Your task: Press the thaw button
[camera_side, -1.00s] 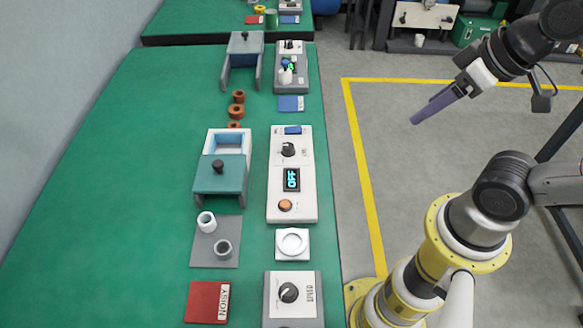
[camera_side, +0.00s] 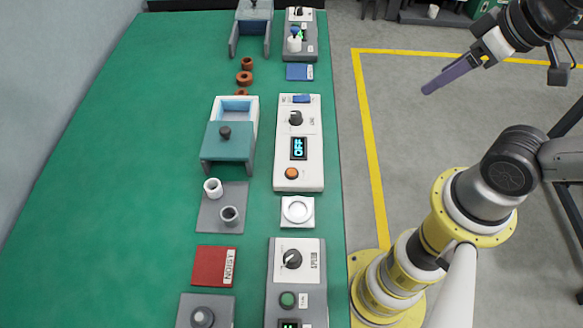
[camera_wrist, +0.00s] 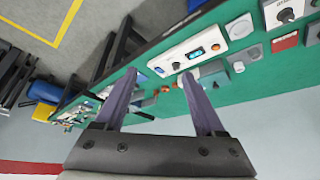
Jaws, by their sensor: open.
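I cannot read the word thaw on any button. A grey panel (camera_side: 272,300) nearer the front has a black knob (camera_side: 291,259) and a green button (camera_side: 287,300) with a small, unreadable label. My gripper (camera_side: 428,91) is above the floor, right of the bench and clear of both panels. In the wrist view its fingers (camera_wrist: 160,74) are apart with nothing between them; the white panel's display (camera_wrist: 195,53) lies beyond.
Left of the white panel stands a teal-lidded box (camera_side: 228,146). The bench's left part is clear.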

